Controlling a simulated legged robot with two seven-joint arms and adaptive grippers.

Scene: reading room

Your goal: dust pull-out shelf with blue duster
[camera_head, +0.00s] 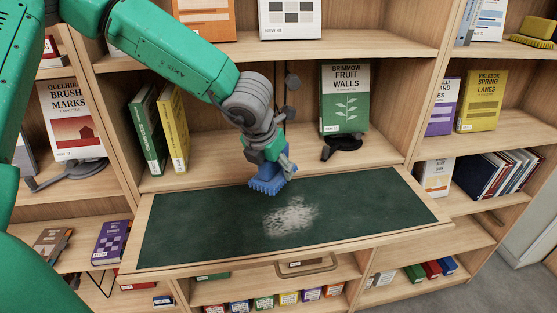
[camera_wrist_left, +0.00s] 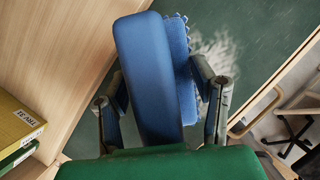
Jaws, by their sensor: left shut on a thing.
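The pull-out shelf (camera_head: 370,205) extends from the bookcase, with a dark green top and a light wood rim. A pale patch of dust (camera_head: 290,216) lies near the middle of its top. My left gripper (camera_head: 277,165) is shut on the blue duster (camera_head: 266,184) at the shelf's back edge, just behind and left of the dust. In the left wrist view the blue duster (camera_wrist_left: 150,75) sits between the two fingers (camera_wrist_left: 165,100), and the dust (camera_wrist_left: 220,55) shows beyond it. I cannot tell whether the bristles touch the top. My right gripper is not in view.
Behind the shelf, a green book (camera_head: 344,98) stands on a dark stand (camera_head: 341,148) at the right. Green and yellow books (camera_head: 173,128) lean at the left. The shelf's right half is clear. A wooden handle (camera_head: 306,266) shows below the front edge.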

